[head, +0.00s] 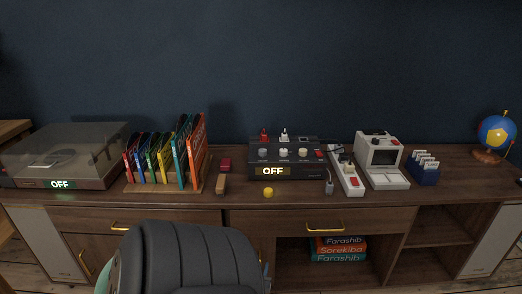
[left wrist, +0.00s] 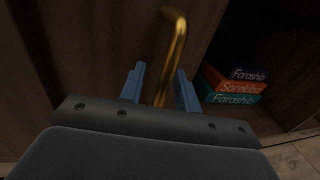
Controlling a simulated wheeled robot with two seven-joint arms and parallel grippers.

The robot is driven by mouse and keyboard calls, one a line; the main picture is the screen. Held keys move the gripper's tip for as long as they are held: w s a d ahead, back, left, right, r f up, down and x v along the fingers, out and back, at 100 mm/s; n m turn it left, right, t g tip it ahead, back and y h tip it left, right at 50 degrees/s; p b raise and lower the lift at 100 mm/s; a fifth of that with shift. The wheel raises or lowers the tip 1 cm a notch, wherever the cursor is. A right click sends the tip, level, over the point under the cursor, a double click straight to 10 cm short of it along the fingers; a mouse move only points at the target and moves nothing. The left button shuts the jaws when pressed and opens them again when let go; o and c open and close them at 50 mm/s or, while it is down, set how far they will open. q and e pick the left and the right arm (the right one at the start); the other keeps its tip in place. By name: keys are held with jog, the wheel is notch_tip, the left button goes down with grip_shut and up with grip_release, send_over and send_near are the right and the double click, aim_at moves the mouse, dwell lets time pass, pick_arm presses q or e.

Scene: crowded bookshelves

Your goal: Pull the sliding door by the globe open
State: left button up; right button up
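The globe (head: 496,131) stands on the right end of the cabinet top in the head view. Below it, at the cabinet's right end, is a pale sliding panel (head: 497,238), cut off by the picture edge. My left arm's grey link fills the bottom middle of the head view and hides its fingers. In the left wrist view the blue fingers of my left gripper (left wrist: 160,90) are apart, with a gold bar handle (left wrist: 176,45) of a dark wood door between them. Gaps show on both sides of the handle. My right gripper is in neither view.
Books (head: 338,249) lie stacked in the open compartment beside the door; they also show in the left wrist view (left wrist: 236,87). Empty shelves (head: 437,228) are right of them. A drawer handle (head: 325,226) juts out above. The cabinet top holds a turntable (head: 62,160) and other devices.

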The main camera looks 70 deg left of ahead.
pick_arm(q)
jog(key=shift+v, duration=3.9)
